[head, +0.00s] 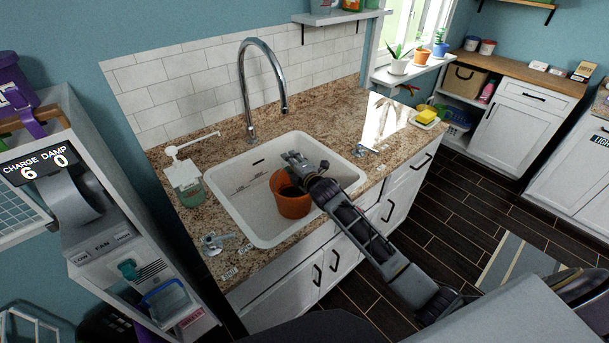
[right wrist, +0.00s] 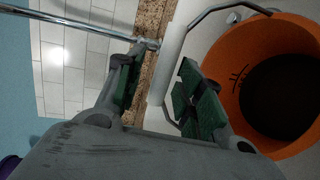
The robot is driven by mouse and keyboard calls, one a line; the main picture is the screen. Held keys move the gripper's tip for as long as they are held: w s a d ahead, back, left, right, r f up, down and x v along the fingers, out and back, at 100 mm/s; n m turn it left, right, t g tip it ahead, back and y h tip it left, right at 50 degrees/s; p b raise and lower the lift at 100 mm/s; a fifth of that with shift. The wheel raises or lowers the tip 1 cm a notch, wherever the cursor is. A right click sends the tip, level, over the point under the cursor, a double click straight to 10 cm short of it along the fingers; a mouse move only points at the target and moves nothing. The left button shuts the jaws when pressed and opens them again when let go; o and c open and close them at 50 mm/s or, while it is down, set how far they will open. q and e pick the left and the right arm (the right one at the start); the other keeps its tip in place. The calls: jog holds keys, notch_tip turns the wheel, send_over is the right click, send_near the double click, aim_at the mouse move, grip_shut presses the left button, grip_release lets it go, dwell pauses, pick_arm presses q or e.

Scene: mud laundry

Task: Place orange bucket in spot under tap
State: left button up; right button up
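The orange bucket (head: 291,206) stands in the white sink (head: 243,222), toward its front right and below the tap's spout end in the head view. The chrome tap (head: 243,82) arches up from the counter behind the sink. My right gripper (head: 293,160) is over the sink at the bucket's upper side. In the right wrist view its green-padded fingers (right wrist: 163,75) are apart. The bucket's white handle grip (right wrist: 174,55) lies between them, with gaps visible. The bucket's open rim (right wrist: 232,92) and dark inside show to the right. My left gripper is not in view.
A soap bottle (head: 188,188) stands left of the sink. A yellow sponge (head: 427,117) lies on a dish at the counter's right. Potted plants (head: 398,67) stand on the windowsill. A shelf unit (head: 140,270) stands at left. The counter right of the sink is mostly clear.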

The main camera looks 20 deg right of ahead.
jog(key=v, duration=1)
jog(key=shift+s+b, duration=0.25)
jog(key=shift+b, duration=0.1)
jog(key=shift+d, duration=0.1)
dwell(0.5)
